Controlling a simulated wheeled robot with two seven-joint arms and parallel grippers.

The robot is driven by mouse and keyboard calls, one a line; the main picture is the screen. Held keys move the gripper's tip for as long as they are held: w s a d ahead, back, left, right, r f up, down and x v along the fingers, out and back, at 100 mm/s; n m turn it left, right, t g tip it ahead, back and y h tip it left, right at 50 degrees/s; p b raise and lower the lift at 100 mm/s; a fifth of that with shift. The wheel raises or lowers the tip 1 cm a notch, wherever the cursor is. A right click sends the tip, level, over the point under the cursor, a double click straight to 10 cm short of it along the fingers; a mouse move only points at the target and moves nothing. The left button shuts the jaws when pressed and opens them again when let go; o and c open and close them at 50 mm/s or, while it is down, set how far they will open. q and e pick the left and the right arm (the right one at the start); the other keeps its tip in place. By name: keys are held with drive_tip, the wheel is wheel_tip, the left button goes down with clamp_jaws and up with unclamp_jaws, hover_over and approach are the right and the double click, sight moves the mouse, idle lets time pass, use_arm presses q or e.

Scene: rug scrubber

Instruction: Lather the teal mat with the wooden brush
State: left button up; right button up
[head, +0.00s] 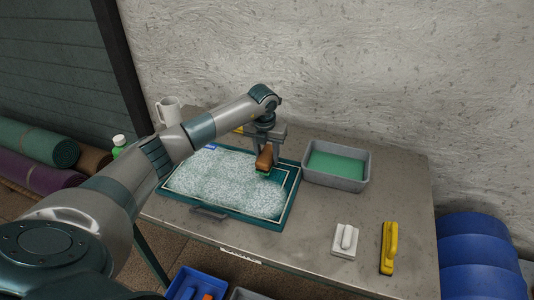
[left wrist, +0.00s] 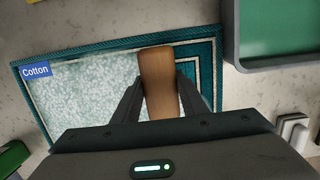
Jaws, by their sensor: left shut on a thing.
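The teal mat (head: 291,190) lies flat on the table, with a pale border line and a blue tag reading "Cotton" (left wrist: 36,71). White lather (head: 222,184) covers most of its inner area. Bare teal shows at the right end, around the brush, also in the left wrist view (left wrist: 208,86). My left gripper (head: 265,150) is shut on the wooden brush (head: 264,159), over the mat's right back part. The brush's brown back shows between the fingers in the left wrist view (left wrist: 158,80). Its bristles are mostly hidden, and I cannot tell whether they touch. My right gripper is not in view.
A grey tub (head: 337,179) with green contents stands right of the mat.

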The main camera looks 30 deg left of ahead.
sight(272, 163)
use_arm(q)
wheel_tip(272, 163, down, 2)
drive_tip(key=shift+f+b, duration=0.1)
drive_tip(key=shift+b, duration=0.3)
drive_tip(key=shift+f, duration=0.1)
drive_tip(key=shift+f+b, duration=0.45)
drive_tip(key=shift+f, duration=0.1)
idle(0.3)
drive_tip(key=shift+w+d+r, duration=0.15)
drive_tip(key=shift+w+d, duration=0.1)
drive_tip(key=shift+d, duration=0.6)
drive_tip(key=shift+w+d, duration=0.25)
drive_tip(key=shift+d, duration=0.9)
